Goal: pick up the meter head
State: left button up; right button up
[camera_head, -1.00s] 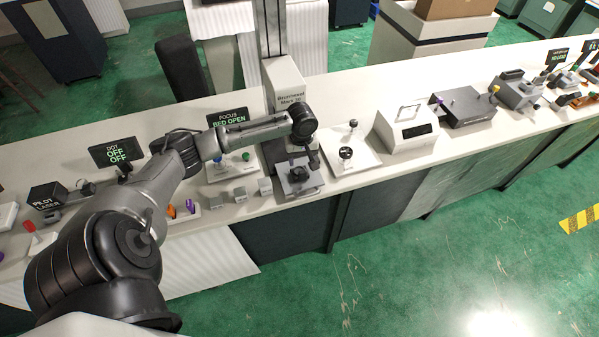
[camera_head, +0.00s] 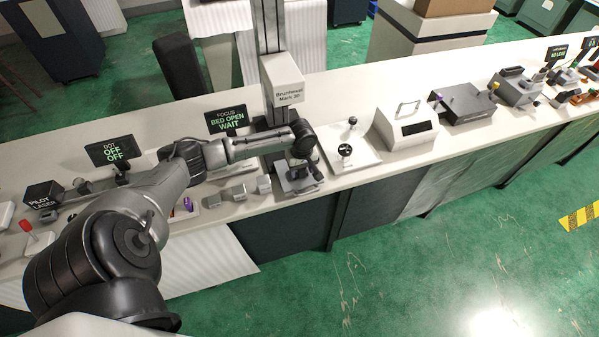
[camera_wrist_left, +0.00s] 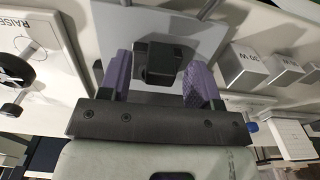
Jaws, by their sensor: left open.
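A small black block (camera_wrist_left: 163,62), which looks like the meter head, sits on a grey plate (camera_wrist_left: 222,40) in the left wrist view. My left gripper (camera_wrist_left: 159,78) is open, with one purple finger on each side of the block. Gaps show between the fingers and the block, and I cannot tell whether either touches it. In the head view my left gripper (camera_head: 302,173) is down over the small grey stand below the Mark 30 column (camera_head: 284,82). It hides most of the block there. My right gripper is not in view.
Small grey power blocks (camera_head: 240,192) stand just left of the stand. A white panel with black knobs (camera_head: 362,158) and a white box with a handle (camera_head: 405,128) stand to the right. Display signs (camera_head: 227,120) line the back of the bench.

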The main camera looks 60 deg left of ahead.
pick_arm(q)
jog(key=shift+f, duration=0.1)
jog(key=c, duration=1.1)
jog(key=shift+o, duration=0.2)
